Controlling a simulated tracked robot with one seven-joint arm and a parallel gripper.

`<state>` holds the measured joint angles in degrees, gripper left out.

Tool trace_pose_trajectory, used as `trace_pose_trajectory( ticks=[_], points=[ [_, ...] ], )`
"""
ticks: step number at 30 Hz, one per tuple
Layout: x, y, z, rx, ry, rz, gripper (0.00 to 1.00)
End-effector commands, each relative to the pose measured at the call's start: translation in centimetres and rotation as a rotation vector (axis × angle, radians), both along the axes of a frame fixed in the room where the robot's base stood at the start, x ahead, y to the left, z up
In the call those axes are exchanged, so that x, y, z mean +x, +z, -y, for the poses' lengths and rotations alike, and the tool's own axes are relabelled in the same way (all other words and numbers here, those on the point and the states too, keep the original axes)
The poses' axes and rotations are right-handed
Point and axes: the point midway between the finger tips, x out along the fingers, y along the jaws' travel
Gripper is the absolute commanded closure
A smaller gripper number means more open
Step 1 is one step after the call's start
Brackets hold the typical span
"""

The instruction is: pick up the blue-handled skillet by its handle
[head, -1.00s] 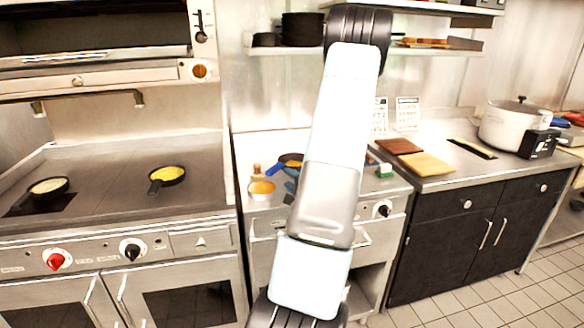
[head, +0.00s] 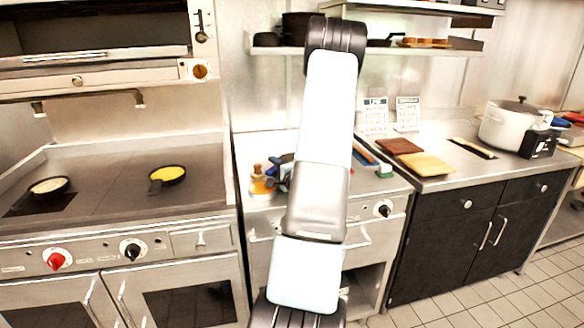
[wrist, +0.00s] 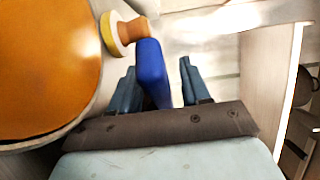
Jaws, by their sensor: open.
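In the wrist view the skillet's blue handle (wrist: 152,75) shows between the two blue-grey fingers of my gripper (wrist: 158,66). The jaws are open, with a clear gap to the right finger and a smaller one to the left. The handle's lower end is hidden behind my gripper's palm. The pan is not clearly seen in the wrist view. In the head view the skillet (head: 287,158) sits on the middle steel counter, mostly hidden behind my arm. My gripper is largely hidden there too.
Two pans with yellow food (head: 167,175) stand on the left cooktop. Cutting boards (head: 425,163) and a white pot (head: 512,124) are right.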

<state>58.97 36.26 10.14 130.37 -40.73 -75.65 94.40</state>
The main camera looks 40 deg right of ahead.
Motion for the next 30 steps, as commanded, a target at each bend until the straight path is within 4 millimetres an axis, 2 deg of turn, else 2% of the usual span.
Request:
trace_pose_trajectory(
  ticks=[7, 22, 30],
  points=[
    [0.28, 0.02, 0.09, 0.0, -0.001, 0.0, 0.53],
    [0.23, -0.01, 0.09, 0.0, -0.001, -0.001, 1.0],
    [0.21, -0.06, 0.08, 0.001, -0.001, -0.002, 1.0]
  ],
)
